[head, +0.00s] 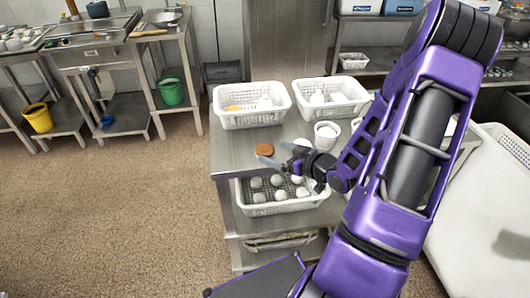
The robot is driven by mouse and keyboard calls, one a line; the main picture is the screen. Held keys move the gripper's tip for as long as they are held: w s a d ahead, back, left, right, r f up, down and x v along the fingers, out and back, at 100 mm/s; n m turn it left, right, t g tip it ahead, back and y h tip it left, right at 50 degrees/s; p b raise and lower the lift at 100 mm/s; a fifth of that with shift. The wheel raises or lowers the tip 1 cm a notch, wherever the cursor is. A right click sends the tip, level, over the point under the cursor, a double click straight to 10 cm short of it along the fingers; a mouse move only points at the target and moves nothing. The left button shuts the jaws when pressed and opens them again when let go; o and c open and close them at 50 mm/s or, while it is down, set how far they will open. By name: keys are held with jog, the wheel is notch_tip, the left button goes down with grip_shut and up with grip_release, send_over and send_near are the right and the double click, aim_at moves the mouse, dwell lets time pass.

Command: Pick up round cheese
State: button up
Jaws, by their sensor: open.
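The round cheese looks to be the small orange-brown disc (264,150) lying on the steel table (229,160), in front of the left white basket. My gripper (277,155) reaches in from the right on the purple arm.
White perforated baskets (250,119) and (333,108) stand at the back of the table, with a white cup (327,136) in front. A basket of round pale items (236,192) sits below the near edge. My arm hides the table's right part.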

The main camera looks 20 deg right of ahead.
aim_at(270, 151)
jog(key=x, duration=0.5)
jog(key=shift+a, duration=0.25)
jog(key=c, duration=1.4)
